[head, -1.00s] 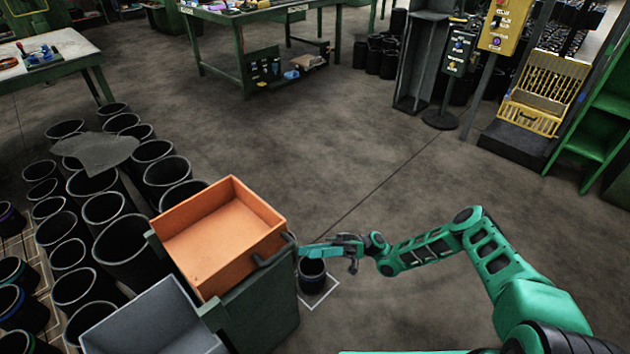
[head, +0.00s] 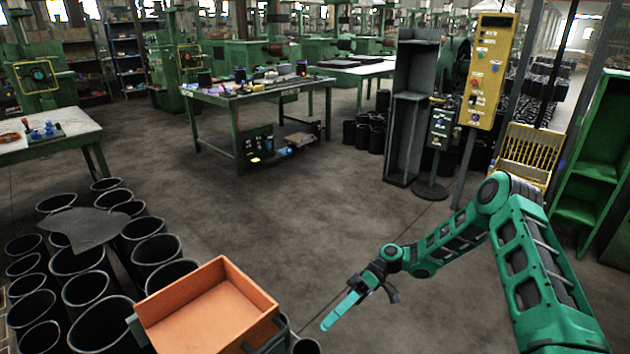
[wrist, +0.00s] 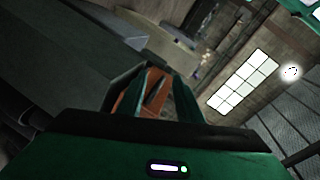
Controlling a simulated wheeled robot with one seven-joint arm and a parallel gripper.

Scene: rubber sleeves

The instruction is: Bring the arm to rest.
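My green arm reaches from the lower right of the head view, bent at a raised elbow, with the forearm sloping down to the left. My gripper (head: 332,322) hangs in the air at its end, just right of the orange tray (head: 208,310) and apart from it. In the wrist view its two green fingers (wrist: 162,85) stand apart, with a gap between them. Orange, likely the tray, shows through that gap. I see nothing held.
Black sleeves (head: 85,262) stand crowded at the left, with a dark flat piece (head: 92,228) on top. A dark round rim (head: 306,346) shows below my gripper. A green workbench (head: 258,100) and a yellow control box (head: 487,70) stand farther back. The middle floor is clear.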

